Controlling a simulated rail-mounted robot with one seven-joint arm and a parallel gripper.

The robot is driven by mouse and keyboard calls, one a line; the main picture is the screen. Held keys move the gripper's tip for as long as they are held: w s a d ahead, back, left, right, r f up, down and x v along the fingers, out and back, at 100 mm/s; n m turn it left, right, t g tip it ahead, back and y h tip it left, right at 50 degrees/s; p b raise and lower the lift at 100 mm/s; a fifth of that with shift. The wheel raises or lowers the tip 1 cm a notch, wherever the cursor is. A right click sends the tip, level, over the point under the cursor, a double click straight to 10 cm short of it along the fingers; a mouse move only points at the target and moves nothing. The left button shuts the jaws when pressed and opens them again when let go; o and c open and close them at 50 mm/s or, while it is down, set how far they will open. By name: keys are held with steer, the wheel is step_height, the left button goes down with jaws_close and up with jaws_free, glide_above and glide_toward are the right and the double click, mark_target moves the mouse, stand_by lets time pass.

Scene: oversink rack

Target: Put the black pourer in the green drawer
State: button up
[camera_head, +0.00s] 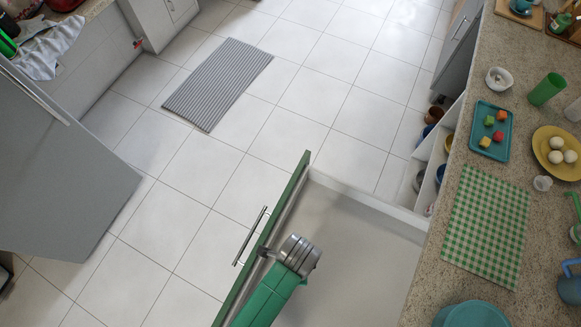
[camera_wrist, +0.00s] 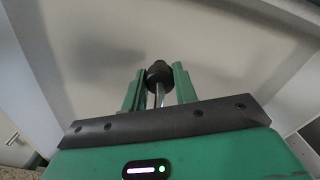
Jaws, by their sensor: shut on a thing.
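The black pourer (camera_wrist: 158,73), a dark rounded stopper with a thin metal part, is between the fingers of my gripper (camera_wrist: 158,82) in the wrist view. My gripper is shut on it. The green drawer is pulled open; its green front (camera_head: 281,211) with a metal handle and its pale, bare-looking inside (camera_head: 365,262) show in the head view. In the wrist view, the pale drawer floor (camera_wrist: 105,45) lies beyond the pourer, which appears held above it. In the head view my arm reaches over the drawer and hides the fingers and pourer.
A speckled counter (camera_head: 412,300) runs along the right, with a green checked cloth (camera_head: 487,225), a teal tray (camera_head: 490,131) of small blocks and a yellow plate (camera_head: 561,171). Shelves with bowls (camera_head: 434,114) sit below. A striped mat (camera_head: 218,82) lies on the open tiled floor.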

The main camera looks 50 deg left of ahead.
steer(key=shift+w+a+f, duration=0.1)
steer(key=shift+w+a, duration=0.15)
steer(key=shift+w, duration=0.3)
steer(key=shift+w+a+f, duration=0.1)
steer(key=shift+w+f, duration=0.1)
steer(key=shift+w, duration=0.1)
steer(key=shift+f+b, duration=0.55)
steer(key=shift+f, duration=1)
steer(key=shift+f, duration=0.15)
steer(key=o, duration=0.9)
steer(key=shift+o, duration=0.2)
step_height(320, 180, up, 12)
steer(key=p, duration=0.3)
steer(key=shift+r, duration=0.2)
